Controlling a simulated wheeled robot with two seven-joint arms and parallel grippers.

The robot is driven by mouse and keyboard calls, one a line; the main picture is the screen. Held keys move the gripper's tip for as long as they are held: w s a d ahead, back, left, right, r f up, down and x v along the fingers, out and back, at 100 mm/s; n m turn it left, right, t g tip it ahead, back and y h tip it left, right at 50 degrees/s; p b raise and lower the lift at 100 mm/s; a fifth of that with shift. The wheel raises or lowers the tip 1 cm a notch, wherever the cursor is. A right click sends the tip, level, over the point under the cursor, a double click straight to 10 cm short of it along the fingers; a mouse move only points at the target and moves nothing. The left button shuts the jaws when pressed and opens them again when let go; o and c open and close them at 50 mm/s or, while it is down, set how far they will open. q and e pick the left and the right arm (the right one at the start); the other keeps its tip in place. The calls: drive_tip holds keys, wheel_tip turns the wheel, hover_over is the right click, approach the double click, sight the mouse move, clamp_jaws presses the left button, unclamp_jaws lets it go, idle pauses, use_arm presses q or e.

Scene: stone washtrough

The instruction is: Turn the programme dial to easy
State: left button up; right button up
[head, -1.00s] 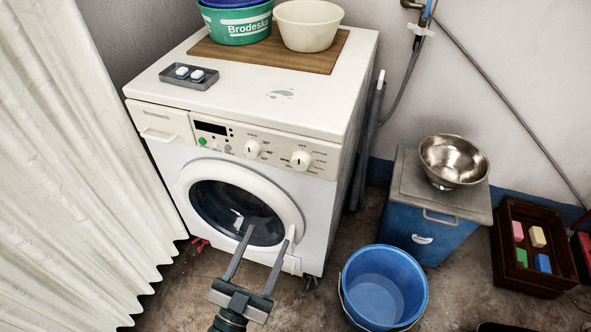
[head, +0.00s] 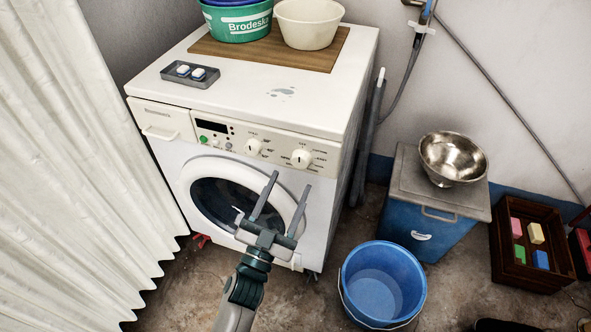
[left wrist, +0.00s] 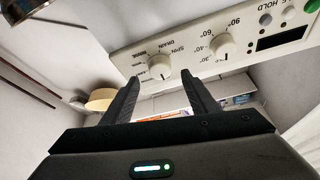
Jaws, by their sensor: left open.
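The programme dial (head: 301,158) is the right-hand white knob on the washing machine's (head: 345,112) front panel, ringed by small printed labels. It also shows in the left wrist view (left wrist: 159,66), where labels such as spin and drain are around it. I cannot tell for sure which label it points at. My left gripper (head: 291,180) is open, in front of the machine just below the dial. In the left wrist view its two fingers (left wrist: 160,77) reach toward the dial with nothing between them. My right gripper is not in view.
A second white knob (head: 253,147), with temperature numbers, sits left of the programme dial. The round door (head: 215,170) is below the panel. A blue bucket (head: 383,283) and a blue box (head: 430,220) with a steel bowl (head: 453,158) stand right. A white curtain (head: 80,170) hangs left.

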sight(299, 165)
use_arm(q)
drive_tip(key=shift+x, duration=2.45)
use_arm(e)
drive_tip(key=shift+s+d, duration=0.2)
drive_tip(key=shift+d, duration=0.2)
use_arm(q)
drive_tip(key=c, duration=1)
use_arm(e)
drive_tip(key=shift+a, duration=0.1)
use_arm(q)
drive_tip(key=shift+c, duration=0.2)
